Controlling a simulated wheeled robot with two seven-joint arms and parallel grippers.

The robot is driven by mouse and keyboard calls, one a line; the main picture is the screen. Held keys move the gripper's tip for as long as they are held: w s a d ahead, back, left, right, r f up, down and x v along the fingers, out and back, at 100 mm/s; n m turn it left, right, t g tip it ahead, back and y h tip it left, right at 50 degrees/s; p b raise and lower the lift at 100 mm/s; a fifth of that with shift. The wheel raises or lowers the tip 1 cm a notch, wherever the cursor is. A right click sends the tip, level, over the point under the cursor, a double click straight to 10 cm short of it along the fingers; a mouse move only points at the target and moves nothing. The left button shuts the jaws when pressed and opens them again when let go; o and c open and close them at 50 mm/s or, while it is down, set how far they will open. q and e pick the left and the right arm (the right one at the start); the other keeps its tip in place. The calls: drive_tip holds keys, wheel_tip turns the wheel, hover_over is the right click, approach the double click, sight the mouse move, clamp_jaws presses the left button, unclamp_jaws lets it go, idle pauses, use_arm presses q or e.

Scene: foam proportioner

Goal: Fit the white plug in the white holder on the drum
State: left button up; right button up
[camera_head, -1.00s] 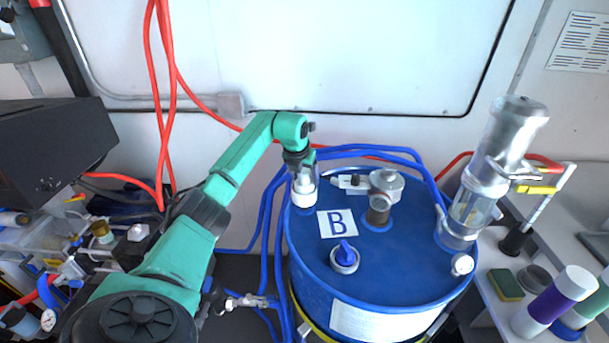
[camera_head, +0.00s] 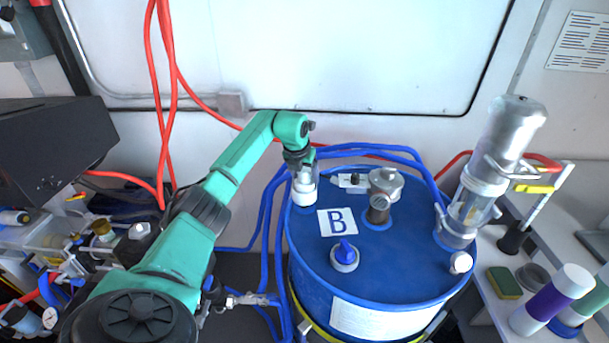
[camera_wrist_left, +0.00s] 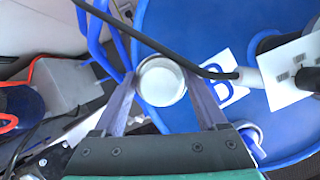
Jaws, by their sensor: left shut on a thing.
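My left gripper (camera_head: 303,172) points down over the left rear rim of the blue drum (camera_head: 400,285). It is shut on a white round piece, which I take to be the white plug (camera_wrist_left: 161,82); in the left wrist view its round end shows between the two fingers. In the head view a white cylinder (camera_head: 303,196) stands upright on the drum right under the fingers, likely the white holder. The fingers partly hide where plug and holder meet, so I cannot tell how far the plug is in. My right gripper is not in view.
On the drum are a "B" label (camera_head: 337,222), a blue knob in a white ring (camera_head: 344,256), a metal fitting (camera_head: 380,205), a small white cap (camera_head: 461,263) and a tall clear-and-metal pump (camera_head: 487,175). Blue hoses (camera_head: 268,215) run close beside the gripper. A dark cable (camera_wrist_left: 150,40) crosses the wrist view.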

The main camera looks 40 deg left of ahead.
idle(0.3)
use_arm(q)
drive_tip(key=shift+f, duration=0.55)
idle(0.3)
drive_tip(key=o, duration=1.2)
drive_tip(key=p+v, duration=0.2)
drive_tip(key=v, duration=0.1)
drive_tip(key=shift+r, duration=0.1)
drive_tip(key=p+v, duration=0.3)
drive_tip(key=v, duration=0.2)
drive_tip(key=p+v, duration=0.1)
drive_tip(key=v, duration=0.2)
